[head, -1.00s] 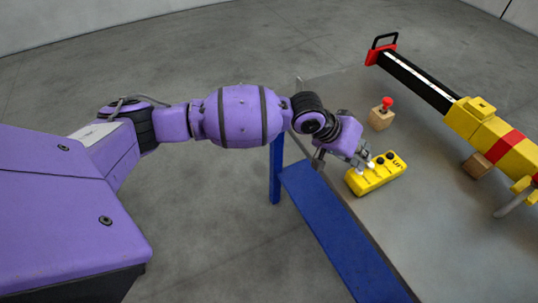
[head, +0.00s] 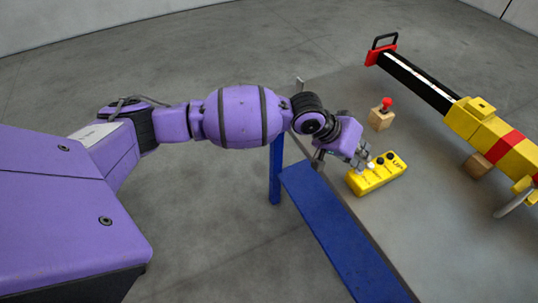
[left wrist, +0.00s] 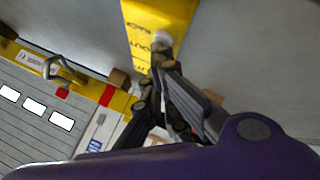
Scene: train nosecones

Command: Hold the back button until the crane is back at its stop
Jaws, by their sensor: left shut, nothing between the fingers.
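The yellow control box (head: 374,183) lies on the grey table, with a row of buttons and black lettering on top. My left gripper (head: 367,166) is shut and empty, its fingertips at the box's near-left end. In the left wrist view the fingertips (left wrist: 162,55) are at a pale round button (left wrist: 161,38) on the box (left wrist: 147,12). Whether the button is pressed, and its label, I cannot tell. The crane (head: 480,130), yellow with a red band, lies at right along a black beam (head: 418,82). A red end piece (head: 381,55) caps the beam's far end.
A red button on a wooden block (head: 381,118) stands behind the control box. A blue beam (head: 335,225) runs along the table's left edge. The grey table (head: 420,235) is clear in front of the box.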

